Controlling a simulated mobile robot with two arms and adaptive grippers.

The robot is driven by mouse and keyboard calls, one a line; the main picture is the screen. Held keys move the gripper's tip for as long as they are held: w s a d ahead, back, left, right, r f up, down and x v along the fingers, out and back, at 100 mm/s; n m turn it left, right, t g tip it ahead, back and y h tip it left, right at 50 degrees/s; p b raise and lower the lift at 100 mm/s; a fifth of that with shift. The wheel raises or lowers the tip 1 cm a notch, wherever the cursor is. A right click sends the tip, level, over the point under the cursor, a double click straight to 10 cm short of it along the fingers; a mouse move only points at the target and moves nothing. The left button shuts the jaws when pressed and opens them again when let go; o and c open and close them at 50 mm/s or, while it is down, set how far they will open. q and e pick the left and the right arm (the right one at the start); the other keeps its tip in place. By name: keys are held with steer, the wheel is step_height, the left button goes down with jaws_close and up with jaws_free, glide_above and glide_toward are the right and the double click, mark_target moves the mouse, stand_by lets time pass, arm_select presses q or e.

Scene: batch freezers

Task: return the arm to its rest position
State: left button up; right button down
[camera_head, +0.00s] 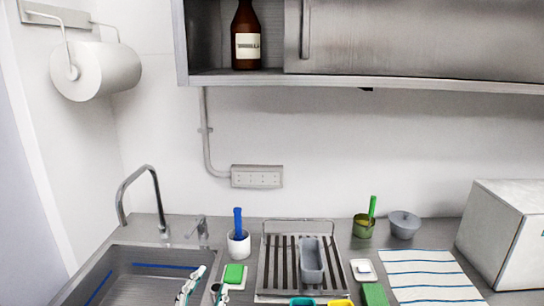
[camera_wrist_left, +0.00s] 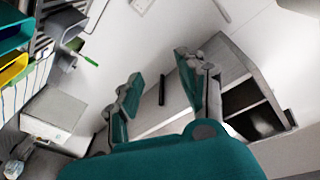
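My left gripper (camera_head: 202,287) shows at the bottom edge of the head view, in front of the sink's right side. Only its fingertips show there; the rest of the arm is out of frame. In the left wrist view, the gripper (camera_wrist_left: 159,92) has its two teal-padded fingers apart with nothing between them. Beyond them are the wall and the steel wall cabinet (camera_wrist_left: 235,80), seen tilted. My right gripper is in neither view.
The sink (camera_head: 150,262) with its tap (camera_head: 140,180) lies at left. A steel box (camera_head: 505,235) stands right.

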arm_select(q)
steer(key=s+a+f+n+g+y, duration=0.2)
steer(key=s+a+f+g, duration=0.15)
steer(key=f, duration=0.45)
steer(key=s+a+f+n+g+y, duration=0.1)
steer(key=s+a+f+n+g, duration=0.3)
steer(key=f, duration=0.4)
steer(key=s+a+f+g, duration=0.1)
steer(key=s+f+g, duration=0.85)
steer(key=s, duration=0.75)
step_height(320, 180, down, 31)
steer(key=s+b, duration=0.2)
steer(key=s+a+f+b, duration=0.1)
steer(key=s+a+f, duration=0.2)
steer(key=s+f, duration=1.2)
steer(key=shift+s+g, duration=0.3)
steer(key=shift+g, duration=0.1)
